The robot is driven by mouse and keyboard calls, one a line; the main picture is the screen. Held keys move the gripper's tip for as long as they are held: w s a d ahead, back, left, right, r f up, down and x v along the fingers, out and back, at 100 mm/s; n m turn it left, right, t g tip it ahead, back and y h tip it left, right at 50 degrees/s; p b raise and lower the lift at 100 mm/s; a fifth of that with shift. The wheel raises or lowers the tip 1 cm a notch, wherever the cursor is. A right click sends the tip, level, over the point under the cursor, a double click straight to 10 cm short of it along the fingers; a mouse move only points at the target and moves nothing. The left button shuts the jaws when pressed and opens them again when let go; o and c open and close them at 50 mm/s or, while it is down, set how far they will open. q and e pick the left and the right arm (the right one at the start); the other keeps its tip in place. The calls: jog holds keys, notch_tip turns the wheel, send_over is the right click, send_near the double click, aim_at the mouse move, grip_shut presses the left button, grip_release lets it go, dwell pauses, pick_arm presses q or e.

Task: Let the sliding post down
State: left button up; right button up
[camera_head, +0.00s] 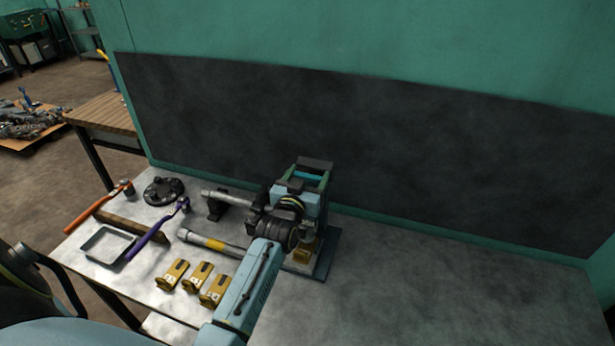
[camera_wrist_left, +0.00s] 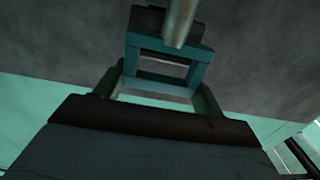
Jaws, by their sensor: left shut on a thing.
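My left gripper (camera_head: 310,178) is at the small teal upright assembly near the middle of the table in the head view. In the left wrist view a teal frame (camera_wrist_left: 167,48) lies between the green fingers, with a round silver post (camera_wrist_left: 182,22) running from it to the picture's top edge. I take the frame and silver post as the sliding post. The gripper is shut on it. The assembly stands on a dark base plate (camera_head: 330,252). My arm hides much of it, so the post's height is hard to tell. My right gripper is not in view.
Left of the assembly lie silver tubes (camera_head: 213,241), several yellow brackets (camera_head: 198,277), an orange-handled tool (camera_head: 97,208), a purple-handled tool (camera_head: 151,233) and a square tray (camera_head: 84,243). A teal wall with a dark panel (camera_head: 400,150) closes the back. The right tabletop (camera_head: 440,290) is clear.

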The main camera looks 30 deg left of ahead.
aim_at(314, 173)
pick_arm(q)
jog(key=shift+c, duration=0.5)
jog(key=shift+f+b, duration=1)
jog(key=shift+f, duration=0.7)
jog(key=o, duration=1.4)
jog(key=shift+r, duration=0.1)
jog(key=v, duration=1.3)
jog(key=shift+s+b, duration=0.25)
jog(key=shift+b, duration=0.05)
